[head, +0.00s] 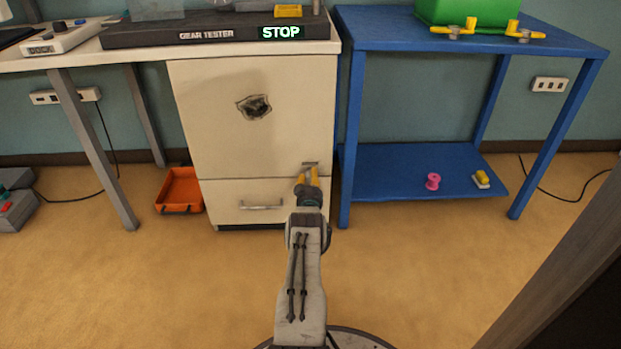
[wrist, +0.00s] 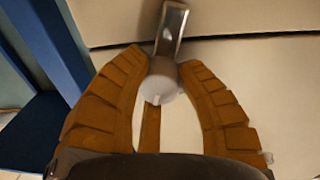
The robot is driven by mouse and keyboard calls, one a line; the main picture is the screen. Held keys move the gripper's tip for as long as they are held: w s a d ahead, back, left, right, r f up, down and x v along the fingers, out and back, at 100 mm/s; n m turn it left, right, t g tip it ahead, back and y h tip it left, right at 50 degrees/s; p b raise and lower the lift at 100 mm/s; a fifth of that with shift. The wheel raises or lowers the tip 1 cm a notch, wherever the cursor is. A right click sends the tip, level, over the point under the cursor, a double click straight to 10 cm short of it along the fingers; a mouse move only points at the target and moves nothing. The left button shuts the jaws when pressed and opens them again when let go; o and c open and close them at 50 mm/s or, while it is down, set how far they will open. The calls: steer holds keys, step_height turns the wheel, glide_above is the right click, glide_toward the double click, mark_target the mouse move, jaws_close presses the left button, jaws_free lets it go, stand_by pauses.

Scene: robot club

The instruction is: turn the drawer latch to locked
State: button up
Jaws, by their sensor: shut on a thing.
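The drawer latch (head: 311,164) is a small metal piece at the upper right of the drawer front (head: 225,190), by the seam below the cream cabinet door. In the wrist view it shows as a metal bar (wrist: 171,30) crossing the seam, with a pale round knob (wrist: 160,80) at its end. The bar stands nearly upright there, slightly tilted. My gripper (head: 307,178) has its orange fingers closed around the knob, one on each side, as the wrist view (wrist: 162,70) shows. The fingers hide part of the latch in the head view.
The drawer handle (head: 261,207) is left of my gripper. A blue table (head: 400,172) stands close on the right, with a pink spool (head: 433,181) on its low shelf. An orange tray (head: 181,190) lies on the floor at left. The floor in front is clear.

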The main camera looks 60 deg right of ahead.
steer(key=shift+w+r+n, duration=0.1)
steer(key=shift+r+n, duration=0.1)
steer(key=shift+n, duration=0.9)
steer(key=o, duration=1.2)
steer(key=shift+f, duration=0.1)
steer(key=shift+a+f, duration=0.1)
steer(key=shift+v, duration=0.8)
steer(key=v, duration=1)
steer(key=shift+a, duration=0.1)
